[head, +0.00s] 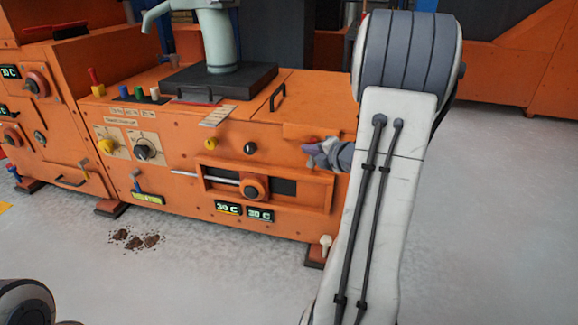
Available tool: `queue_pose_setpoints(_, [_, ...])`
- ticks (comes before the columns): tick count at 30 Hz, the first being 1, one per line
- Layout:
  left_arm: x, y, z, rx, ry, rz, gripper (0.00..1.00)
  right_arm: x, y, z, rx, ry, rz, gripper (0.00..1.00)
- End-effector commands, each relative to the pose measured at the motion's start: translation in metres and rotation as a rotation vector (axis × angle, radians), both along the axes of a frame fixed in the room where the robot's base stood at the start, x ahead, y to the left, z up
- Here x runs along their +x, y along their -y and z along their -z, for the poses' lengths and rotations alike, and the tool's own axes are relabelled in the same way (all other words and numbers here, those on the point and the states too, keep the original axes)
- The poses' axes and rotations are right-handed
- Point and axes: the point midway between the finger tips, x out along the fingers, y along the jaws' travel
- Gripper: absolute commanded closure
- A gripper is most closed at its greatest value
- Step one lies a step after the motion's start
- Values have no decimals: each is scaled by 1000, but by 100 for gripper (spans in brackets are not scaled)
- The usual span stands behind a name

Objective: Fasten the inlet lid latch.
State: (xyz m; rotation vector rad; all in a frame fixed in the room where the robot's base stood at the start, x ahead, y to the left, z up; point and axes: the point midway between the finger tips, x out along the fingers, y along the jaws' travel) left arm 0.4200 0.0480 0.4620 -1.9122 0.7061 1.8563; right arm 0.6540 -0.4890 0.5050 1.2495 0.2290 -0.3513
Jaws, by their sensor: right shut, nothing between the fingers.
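An orange machine cabinet (180,185) stands in front of me. A lid panel with a black bar handle (278,97) lies on its top right part and looks closed. My right gripper (318,154) is at the cabinet's upper right front, shut and empty. A small red part (310,140) shows right by its fingertips; it may be the latch, but the fingers partly cover it, and I cannot tell its position or whether they touch. My right forearm hides the cabinet's right end. My left gripper is out of view.
A slider with a round knob (255,188) and digital displays (229,208) are on the front below the gripper. A grey-green hand pump (218,40) stands on a black plate. Brown spill (135,240) lies on the floor. The floor in front is otherwise clear.

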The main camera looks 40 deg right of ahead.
Motion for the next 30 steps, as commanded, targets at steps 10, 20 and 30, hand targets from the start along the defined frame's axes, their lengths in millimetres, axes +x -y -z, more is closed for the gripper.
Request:
queue_pose_setpoints(10, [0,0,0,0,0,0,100,-4,5,1,0,-5,13,100])
queue_pose_setpoints(20, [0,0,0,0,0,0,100,-3,5,1,0,-5,15,100])
queue_pose_setpoints(30, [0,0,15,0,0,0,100,10,-16,3,-2,-1,12,100])
